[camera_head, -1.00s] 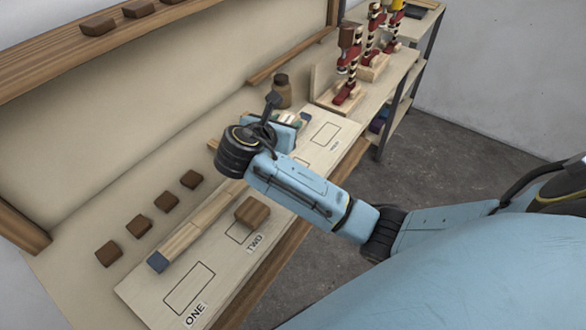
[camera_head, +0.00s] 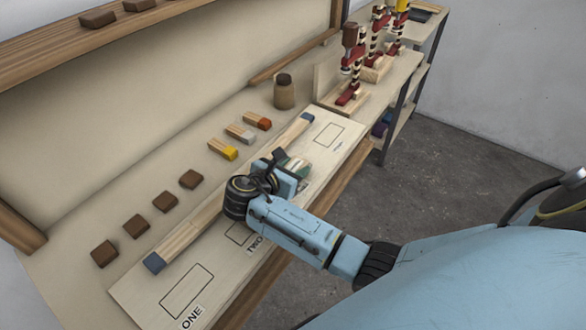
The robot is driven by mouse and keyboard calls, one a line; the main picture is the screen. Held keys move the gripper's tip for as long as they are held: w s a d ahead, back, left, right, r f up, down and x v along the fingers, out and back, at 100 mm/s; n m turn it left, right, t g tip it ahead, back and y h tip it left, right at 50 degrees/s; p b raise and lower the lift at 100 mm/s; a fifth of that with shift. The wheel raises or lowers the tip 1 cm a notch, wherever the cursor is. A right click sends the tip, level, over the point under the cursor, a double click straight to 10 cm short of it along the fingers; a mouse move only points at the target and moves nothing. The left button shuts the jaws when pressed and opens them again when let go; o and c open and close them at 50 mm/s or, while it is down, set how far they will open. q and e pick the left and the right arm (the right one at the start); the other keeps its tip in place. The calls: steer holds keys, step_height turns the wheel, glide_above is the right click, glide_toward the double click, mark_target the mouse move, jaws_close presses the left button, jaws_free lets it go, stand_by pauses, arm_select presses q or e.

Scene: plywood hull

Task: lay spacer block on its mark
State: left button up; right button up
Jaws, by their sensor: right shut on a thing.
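My right gripper (camera_head: 290,165) is low over the pale marked board (camera_head: 140,299), shut on a small pale block with a green part (camera_head: 299,169). The fingers hide much of this block, and I cannot tell whether it touches the board. An outlined mark labelled ONE (camera_head: 187,291) is empty. The mark labelled TWO (camera_head: 238,232) is partly covered by my wrist. Another outlined mark (camera_head: 328,135) at the far end is empty. My left gripper is out of view.
Blocks with yellow (camera_head: 224,150), grey (camera_head: 241,133) and red (camera_head: 257,121) ends lie behind the long wooden strip (camera_head: 190,232). Several brown blocks (camera_head: 136,226) line the left. A wooden jar (camera_head: 284,92) and red-striped figures (camera_head: 351,65) stand farther back.

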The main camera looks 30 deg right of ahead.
steer(key=o, duration=0.9)
steer(key=shift+o, duration=0.2)
steer(key=shift+a+r, duration=0.1)
steer(key=shift+r, duration=0.05)
steer(key=p+v, duration=0.1)
steer(key=v, duration=0.6)
steer(key=shift+s+a, duration=0.1)
steer(key=shift+s, duration=0.1)
